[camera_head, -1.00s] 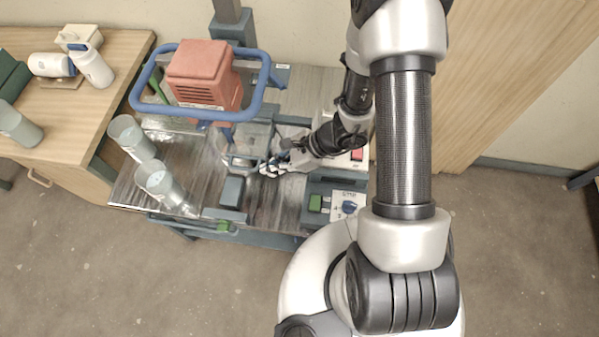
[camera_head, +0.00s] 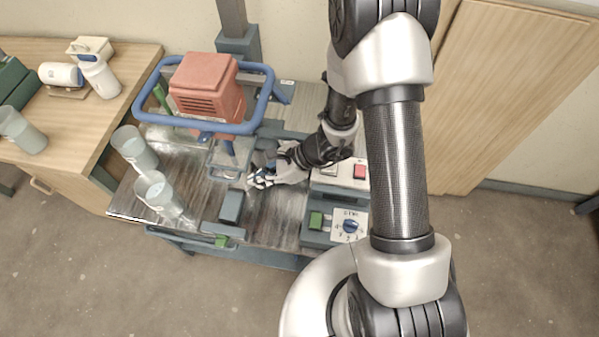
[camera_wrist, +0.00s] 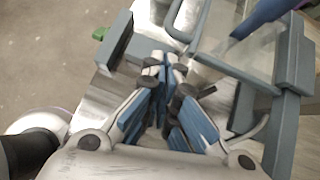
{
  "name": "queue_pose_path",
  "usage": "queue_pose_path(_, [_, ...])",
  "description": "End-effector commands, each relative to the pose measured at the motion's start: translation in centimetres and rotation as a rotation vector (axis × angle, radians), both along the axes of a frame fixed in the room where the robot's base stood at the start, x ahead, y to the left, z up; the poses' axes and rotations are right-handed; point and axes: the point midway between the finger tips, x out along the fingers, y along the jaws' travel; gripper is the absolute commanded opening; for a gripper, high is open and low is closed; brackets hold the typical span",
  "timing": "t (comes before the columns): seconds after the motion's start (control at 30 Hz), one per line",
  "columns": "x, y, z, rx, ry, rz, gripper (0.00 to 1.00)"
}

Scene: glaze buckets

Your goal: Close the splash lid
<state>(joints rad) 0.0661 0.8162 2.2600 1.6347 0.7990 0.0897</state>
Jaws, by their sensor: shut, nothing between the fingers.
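The splash lid, a clear panel with a grey-blue frame (camera_head: 229,172), sits below the red mixer head in the head view. In the wrist view its clear panel (camera_wrist: 228,52) and grey frame (camera_wrist: 240,75) fill the upper right. It looks tilted; I cannot tell its exact angle. My gripper (camera_head: 259,181) is just right of the lid in the head view, low over the bench. In the wrist view my gripper (camera_wrist: 165,62) has its blue-padded fingers together with nothing between them, beside the lid's frame. I cannot tell whether they touch it.
The red mixer head (camera_head: 207,85) with its blue tubular guard (camera_head: 258,105) stands above the lid. Two clear cups (camera_head: 135,149) stand at the bench's left. A grey block (camera_head: 231,206) lies in front. A control box with a dial (camera_head: 350,226) is to the right.

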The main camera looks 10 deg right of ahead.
Motion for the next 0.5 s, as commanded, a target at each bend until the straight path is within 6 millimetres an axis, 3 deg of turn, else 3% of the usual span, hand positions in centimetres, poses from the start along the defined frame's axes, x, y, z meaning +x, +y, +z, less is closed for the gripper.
queue_pose_path(0.07, [0.2,-1.2,0.4,0.000,-0.001,-0.004,0.00])
queue_pose_path(0.3, [-0.6,-5.2,4.7,-0.001,-0.001,-0.003,0.00])
queue_pose_path(0.5, [-1.1,-7.2,6.5,0.000,0.000,-0.001,0.00])
